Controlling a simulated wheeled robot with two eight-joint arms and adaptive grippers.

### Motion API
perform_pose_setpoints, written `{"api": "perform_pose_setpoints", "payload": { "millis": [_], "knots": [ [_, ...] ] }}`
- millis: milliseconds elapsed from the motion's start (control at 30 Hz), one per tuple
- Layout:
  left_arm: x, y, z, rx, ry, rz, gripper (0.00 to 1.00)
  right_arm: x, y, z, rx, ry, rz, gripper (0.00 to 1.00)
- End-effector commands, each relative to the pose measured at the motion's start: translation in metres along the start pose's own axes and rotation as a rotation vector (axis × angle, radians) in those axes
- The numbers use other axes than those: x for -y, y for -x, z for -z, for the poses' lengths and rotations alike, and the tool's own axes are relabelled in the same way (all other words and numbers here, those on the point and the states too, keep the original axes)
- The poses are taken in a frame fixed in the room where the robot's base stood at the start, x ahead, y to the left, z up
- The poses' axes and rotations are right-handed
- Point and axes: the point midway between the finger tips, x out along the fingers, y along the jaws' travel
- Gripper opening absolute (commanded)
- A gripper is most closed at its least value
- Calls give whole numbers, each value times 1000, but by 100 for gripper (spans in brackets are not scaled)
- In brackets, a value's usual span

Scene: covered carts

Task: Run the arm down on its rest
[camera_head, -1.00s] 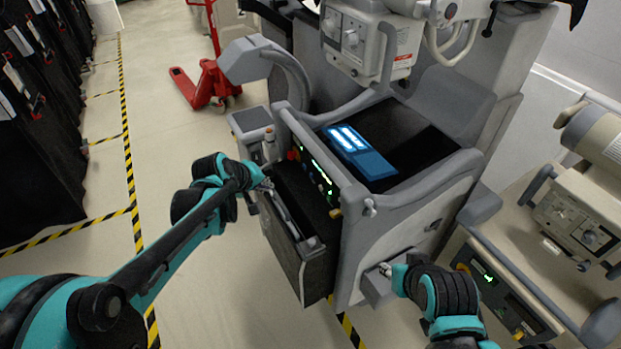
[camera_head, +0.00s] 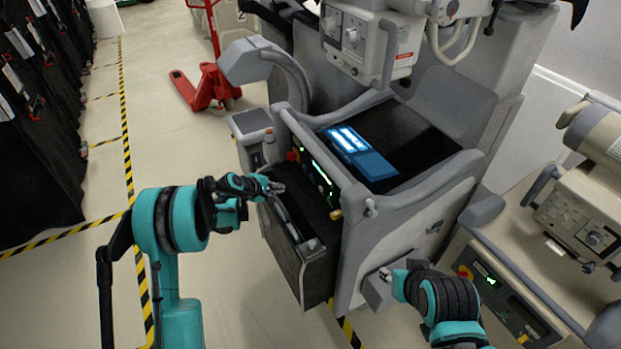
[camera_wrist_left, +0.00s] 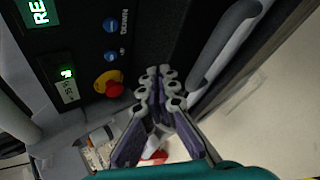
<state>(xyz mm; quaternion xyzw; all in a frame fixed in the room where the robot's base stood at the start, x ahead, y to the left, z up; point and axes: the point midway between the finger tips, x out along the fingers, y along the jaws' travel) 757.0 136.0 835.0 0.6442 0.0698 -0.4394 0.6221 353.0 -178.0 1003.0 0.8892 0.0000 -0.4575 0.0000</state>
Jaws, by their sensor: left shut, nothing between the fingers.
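A grey mobile X-ray cart stands in the middle of the head view, its body (camera_head: 400,235) below a beige tube head (camera_head: 358,45) with knobs and a grey handle. The tube head hangs over the cart top; whether it touches a rest cannot be told. My left gripper (camera_head: 275,187) is shut and empty at the cart's near left edge, by the control panel. In the left wrist view the gripper (camera_wrist_left: 163,78) has its fingertips together near a red emergency button (camera_wrist_left: 112,85). My right gripper (camera_head: 387,275) is at a grey block low on the cart's front; its fingers are too small to judge.
A blue screen tablet (camera_head: 358,152) lies on the cart top. A second beige X-ray unit (camera_head: 585,215) stands close on the right. A red pallet jack (camera_head: 205,92) is behind left. Dark covered carts (camera_head: 35,130) line the left; taped floor between is clear.

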Motion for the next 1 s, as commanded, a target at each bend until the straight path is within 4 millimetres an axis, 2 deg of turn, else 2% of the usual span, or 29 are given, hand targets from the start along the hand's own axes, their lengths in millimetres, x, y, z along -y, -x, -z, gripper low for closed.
{"api": "perform_pose_setpoints", "payload": {
  "millis": [367,800,1000],
  "knots": [
    [-5,-6,-5,0,-3,1,0,0,2,1,0,0,0,36],
    [-35,-47,-35,0,-4,1,0,0,6,5,0,0,0,36],
    [-42,-58,-43,0,-3,1,0,0,4,3,0,0,0,36]
  ]
}}
